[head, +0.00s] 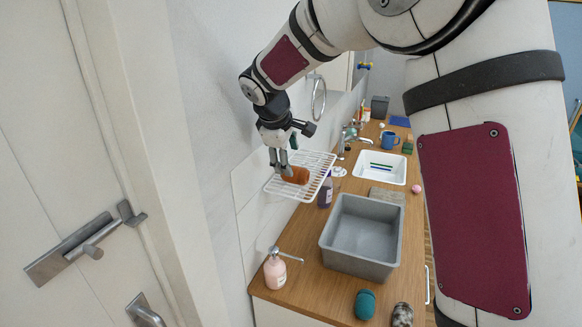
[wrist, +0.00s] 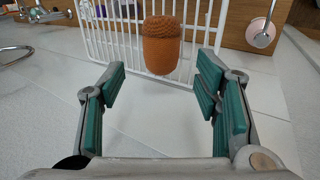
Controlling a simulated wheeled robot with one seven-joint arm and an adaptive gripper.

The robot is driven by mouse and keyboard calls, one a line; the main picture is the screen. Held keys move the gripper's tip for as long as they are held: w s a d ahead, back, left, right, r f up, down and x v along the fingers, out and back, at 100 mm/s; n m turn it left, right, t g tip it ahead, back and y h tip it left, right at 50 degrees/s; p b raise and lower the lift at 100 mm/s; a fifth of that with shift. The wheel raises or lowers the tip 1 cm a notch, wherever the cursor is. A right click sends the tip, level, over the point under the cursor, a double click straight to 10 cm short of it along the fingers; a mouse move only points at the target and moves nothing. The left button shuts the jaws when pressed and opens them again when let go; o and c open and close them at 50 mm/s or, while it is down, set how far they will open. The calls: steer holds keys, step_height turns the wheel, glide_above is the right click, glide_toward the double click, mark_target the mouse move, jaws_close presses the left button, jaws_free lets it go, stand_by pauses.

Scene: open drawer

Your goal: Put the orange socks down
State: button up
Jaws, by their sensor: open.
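The orange socks (head: 296,175) are a rolled knitted bundle resting on a white wire rack (head: 316,162). In the wrist view the orange socks (wrist: 161,45) appear ahead of the fingertips, centred between them, against the bars of the white wire rack (wrist: 108,40). My gripper (head: 281,165) is over the left part of the rack, just beside the socks. In the wrist view my gripper (wrist: 160,95) has its green-padded fingers spread wide with nothing between the pads.
A grey bin (head: 345,262) stands on the wooden counter (head: 305,280), with a pink soap bottle (head: 275,270) to its left. Teal socks (head: 365,304) and a dark patterned bundle (head: 402,314) lie at the front. A white sink (head: 381,168) is farther back.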

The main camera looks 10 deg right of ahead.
steer(key=s+d+r+m, duration=0.1)
steer(key=s+r+m, duration=0.15)
steer(key=s, duration=0.45)
steer(key=s+d+r+m+y, duration=0.1)
steer(key=s+r, duration=0.3)
steer(key=s, duration=0.2)
steer(key=s+d+r+m, duration=0.1)
steer(key=s+r+m, duration=0.1)
steer(key=s+r, duration=0.35)
steer(key=s+f+m+y, duration=0.1)
steer(key=s+f+m, duration=0.1)
steer(key=s, duration=0.7)
steer(key=s+f+m+t+y, duration=0.1)
steer(key=s+f+m, duration=0.2)
steer(key=s, duration=0.6)
steer(key=shift+s+d+f, duration=0.2)
steer(key=shift+w+f+b, duration=0.2)
steer(key=shift+w+b, duration=0.05)
steer(key=shift+b, duration=0.25)
